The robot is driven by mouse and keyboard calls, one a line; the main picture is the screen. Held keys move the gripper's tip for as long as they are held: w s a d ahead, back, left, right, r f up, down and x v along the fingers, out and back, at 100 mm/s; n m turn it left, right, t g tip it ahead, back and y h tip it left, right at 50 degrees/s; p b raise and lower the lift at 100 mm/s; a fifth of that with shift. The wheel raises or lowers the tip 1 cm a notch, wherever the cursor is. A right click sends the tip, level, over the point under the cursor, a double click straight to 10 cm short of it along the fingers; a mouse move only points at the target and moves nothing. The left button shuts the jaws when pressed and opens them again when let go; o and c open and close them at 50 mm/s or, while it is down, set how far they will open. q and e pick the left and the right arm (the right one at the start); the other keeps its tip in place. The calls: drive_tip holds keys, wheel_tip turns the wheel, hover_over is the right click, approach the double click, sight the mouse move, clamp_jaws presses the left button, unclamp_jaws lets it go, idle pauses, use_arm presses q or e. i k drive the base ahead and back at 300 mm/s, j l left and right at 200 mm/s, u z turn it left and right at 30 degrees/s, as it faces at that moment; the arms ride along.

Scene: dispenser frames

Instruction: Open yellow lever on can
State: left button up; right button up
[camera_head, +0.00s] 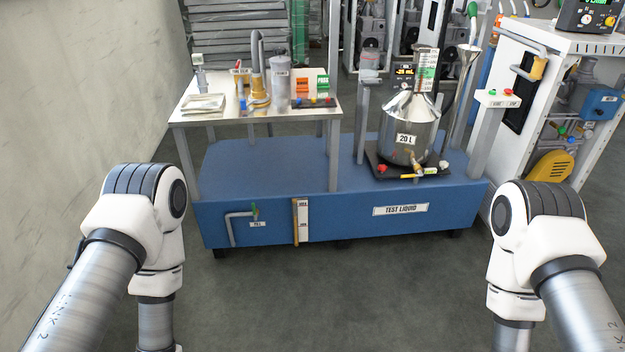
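A shiny steel can (408,128) with a conical top and a "20 L" label stands on a black plate at the right of the blue cart. A small yellow lever (411,175) shows low at the front of the can, beside a red part and a green part. Whether the lever is open or closed is too small to tell. My two arms come in at the lower left and lower right, well in front of the cart. Both grippers are out of the picture, below its bottom edge.
The blue cart (345,222) carries a "TEST LIQUID" label. A white table (222,113) with several items stands at its left. A post with a small box (497,98) stands right of the can, near a white cabinet (577,40). The floor before the cart is clear.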

sight(410, 176)
drive_tip(key=i+j+z, duration=0.15)
drive_tip(key=i+z, duration=0.15)
drive_tip(key=i+j+z, duration=0.35)
drive_tip(key=i, duration=1.45)
